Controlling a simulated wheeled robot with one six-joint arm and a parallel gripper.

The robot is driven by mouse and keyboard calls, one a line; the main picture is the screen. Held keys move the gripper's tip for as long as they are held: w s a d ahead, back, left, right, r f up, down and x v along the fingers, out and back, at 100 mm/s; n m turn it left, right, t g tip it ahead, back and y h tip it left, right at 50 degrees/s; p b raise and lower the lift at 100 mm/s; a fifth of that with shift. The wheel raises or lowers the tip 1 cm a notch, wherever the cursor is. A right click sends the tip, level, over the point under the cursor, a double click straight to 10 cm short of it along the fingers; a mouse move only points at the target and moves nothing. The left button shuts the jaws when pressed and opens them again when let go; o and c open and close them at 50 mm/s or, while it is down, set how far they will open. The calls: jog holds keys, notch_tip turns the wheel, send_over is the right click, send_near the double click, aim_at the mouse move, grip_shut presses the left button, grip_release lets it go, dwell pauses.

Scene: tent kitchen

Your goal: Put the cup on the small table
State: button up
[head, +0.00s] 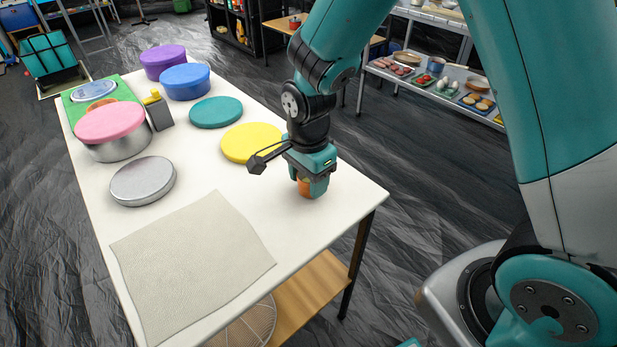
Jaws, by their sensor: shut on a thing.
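My gripper (316,187) is low over the right side of the white table, pointing down. It is shut on the cup (304,187), an orange-brown thing that shows only in part between and beside the fingers. The rest of the cup is hidden by the fingers. I cannot tell whether its base touches the white table top. A small wooden table (377,41) stands at the back behind my arm, partly hidden by it.
The white table (300,235) holds a yellow lid (250,143), a teal lid (216,112), a blue container (185,82) and a grey cloth (192,265). Metal shelves (430,83) with food trays stand at the back right. Dark floor is open between.

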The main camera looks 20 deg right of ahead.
jog(key=shift+f, duration=0.15)
jog(key=o, duration=0.7)
notch_tip(320, 180, up, 12)
jog(key=p, duration=0.2)
jog(key=s+a+r+n+y, duration=0.1)
jog(key=s+r+n, duration=0.2)
jog(key=s+n, duration=0.3)
jog(key=s+a+r+n+y, duration=0.1)
jog(key=s+r+n, duration=0.1)
jog(key=s+n, duration=0.4)
jog(key=s+a+r+n+y, duration=0.1)
jog(key=s+r+n+y, duration=0.1)
jog(key=s+n, duration=0.4)
jog(key=shift+s+a+r+n, duration=0.1)
jog(key=shift+r+n, duration=0.2)
jog(key=shift+n, duration=0.3)
jog(key=shift+a+r+n, duration=0.15)
jog(key=shift+r+n, duration=0.1)
jog(key=shift+n, duration=0.35)
jog(key=shift+s+a+r+n, duration=0.1)
jog(key=shift+r+n, duration=0.2)
jog(key=shift+n, duration=0.3)
jog(key=shift+w+r, duration=0.1)
